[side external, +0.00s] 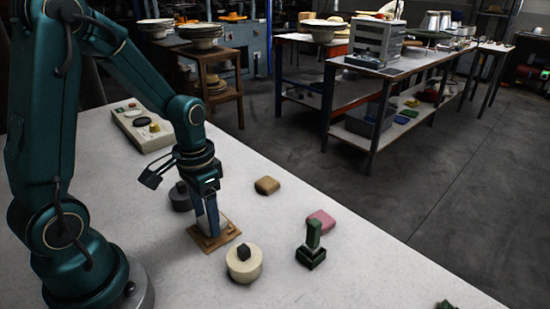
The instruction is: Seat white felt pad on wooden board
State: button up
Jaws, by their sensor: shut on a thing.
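My gripper (211,233) points straight down, with its fingertips low over the wooden board (227,236). The board is a small, flat brown square lying on the pale table. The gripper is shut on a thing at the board. A thin pale edge beside the fingers looks like the white felt pad (223,222). Most of the pad is hidden by the fingers, and I cannot tell whether it lies flat on the board.
A cream round block with a dark knob (244,265) stands close in front of the board. A dark knobbed block (180,196) is behind it. A control box (142,126) sits further back.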

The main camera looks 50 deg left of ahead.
jog(key=shift+f, duration=0.45)
dwell(0.5)
jog(key=o, duration=1.4)
jog(key=shift+r, duration=2.45)
jog(key=s+d+r+t, duration=0.5)
jog(key=d+r, duration=0.2)
jog(key=r, duration=0.2)
jog(key=shift+s+r+t, duration=0.2)
jog(key=shift+r+t, duration=0.05)
jog(key=shift+t, duration=0.05)
